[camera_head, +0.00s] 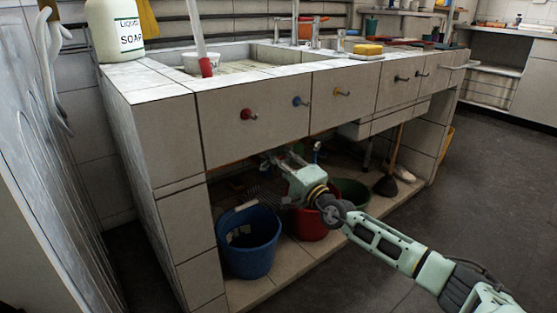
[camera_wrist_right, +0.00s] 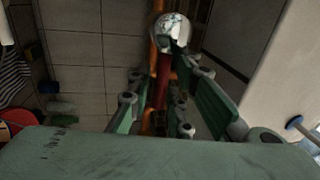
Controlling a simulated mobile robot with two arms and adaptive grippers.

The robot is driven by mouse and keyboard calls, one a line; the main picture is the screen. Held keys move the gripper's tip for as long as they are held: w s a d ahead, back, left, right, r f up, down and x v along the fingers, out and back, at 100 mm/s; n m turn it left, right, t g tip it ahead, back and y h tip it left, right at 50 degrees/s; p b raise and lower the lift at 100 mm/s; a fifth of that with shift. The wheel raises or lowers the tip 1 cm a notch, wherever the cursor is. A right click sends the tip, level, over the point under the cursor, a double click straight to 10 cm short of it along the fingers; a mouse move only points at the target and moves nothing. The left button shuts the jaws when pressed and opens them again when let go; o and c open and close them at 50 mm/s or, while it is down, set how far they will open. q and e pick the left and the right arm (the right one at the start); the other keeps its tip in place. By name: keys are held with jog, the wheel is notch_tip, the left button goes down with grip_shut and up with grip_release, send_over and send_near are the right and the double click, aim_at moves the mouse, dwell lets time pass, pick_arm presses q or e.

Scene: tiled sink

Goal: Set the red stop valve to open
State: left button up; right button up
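In the right wrist view a red lever-like part (camera_wrist_right: 163,82), which looks like the stop valve's handle, lies along an orange-brown pipe (camera_wrist_right: 157,50). A shiny round metal part (camera_wrist_right: 173,31) sits at its far end. My right gripper (camera_wrist_right: 163,97) is open, with its green fingers on either side of the red part and gaps visible; I cannot tell whether they touch it. In the head view my right gripper (camera_head: 280,158) reaches under the sink counter, and the valve cannot be made out there. My left gripper is not in view.
A blue bucket (camera_head: 249,243), a red bucket (camera_head: 311,226) and a green bucket (camera_head: 352,190) stand under the counter. The counter front (camera_head: 220,140) above my arm carries a red knob (camera_head: 248,114) and a blue knob (camera_head: 298,101). The floor at right is clear.

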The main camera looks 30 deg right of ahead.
jog(key=shift+o, duration=0.7)
jog(key=shift+r, duration=0.1)
jog(key=v, duration=1.2)
